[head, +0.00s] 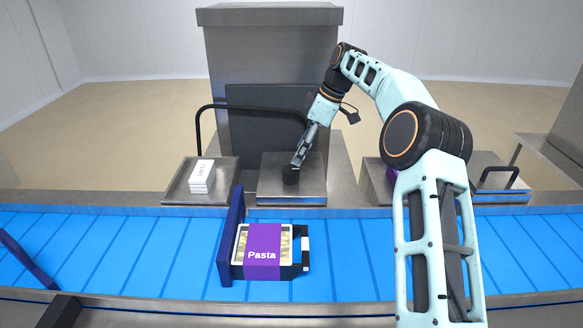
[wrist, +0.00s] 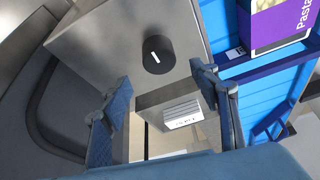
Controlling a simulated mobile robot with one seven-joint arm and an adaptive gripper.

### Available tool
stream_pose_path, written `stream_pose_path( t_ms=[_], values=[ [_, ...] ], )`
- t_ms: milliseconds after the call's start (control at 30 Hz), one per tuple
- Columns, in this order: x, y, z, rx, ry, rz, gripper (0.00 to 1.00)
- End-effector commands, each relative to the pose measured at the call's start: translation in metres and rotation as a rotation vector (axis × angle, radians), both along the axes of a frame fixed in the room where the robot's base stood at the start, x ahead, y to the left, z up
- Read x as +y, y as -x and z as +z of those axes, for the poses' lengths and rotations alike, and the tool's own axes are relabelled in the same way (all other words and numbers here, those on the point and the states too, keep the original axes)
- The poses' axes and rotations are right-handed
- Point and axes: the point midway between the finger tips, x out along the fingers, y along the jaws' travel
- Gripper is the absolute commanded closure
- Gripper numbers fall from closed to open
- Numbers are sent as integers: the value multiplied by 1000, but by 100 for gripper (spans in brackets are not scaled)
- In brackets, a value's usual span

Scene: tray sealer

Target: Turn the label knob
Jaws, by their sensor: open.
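The label knob is a black round knob (wrist: 155,55) with a white mark, on top of a grey metal box (wrist: 100,45). In the head view the knob (head: 290,174) stands on the middle metal box (head: 310,195), right at the tip of my gripper (head: 300,158). In the wrist view my gripper (wrist: 160,105) is open, with one blue-padded finger at each side. The knob shows beyond the fingertips, roughly in line with the gap between them. Nothing is held. Whether a finger touches the knob cannot be told.
A blue conveyor (head: 130,250) runs across the front, carrying a tray with a purple Pasta sleeve (head: 262,250) beside a dark blue divider (head: 230,240). White labels (head: 201,177) lie on the left metal tray (head: 175,192). A black bar handle (head: 198,130) arches behind the knob.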

Motion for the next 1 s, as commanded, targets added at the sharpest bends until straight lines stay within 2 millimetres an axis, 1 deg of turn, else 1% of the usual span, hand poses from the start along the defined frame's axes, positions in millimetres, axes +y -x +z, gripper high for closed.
stream_pose_path(
  t_ms=[33,200,400,567,833,1000],
  values=[
    [4,0,-11,5,1,2,44],
    [17,-2,-41,4,0,2,44],
    [27,-4,-66,2,1,2,44],
    [31,-6,-74,0,1,1,44],
    [31,-6,-75,-1,1,1,44],
    [31,-6,-75,-1,1,1,63]
  ],
)
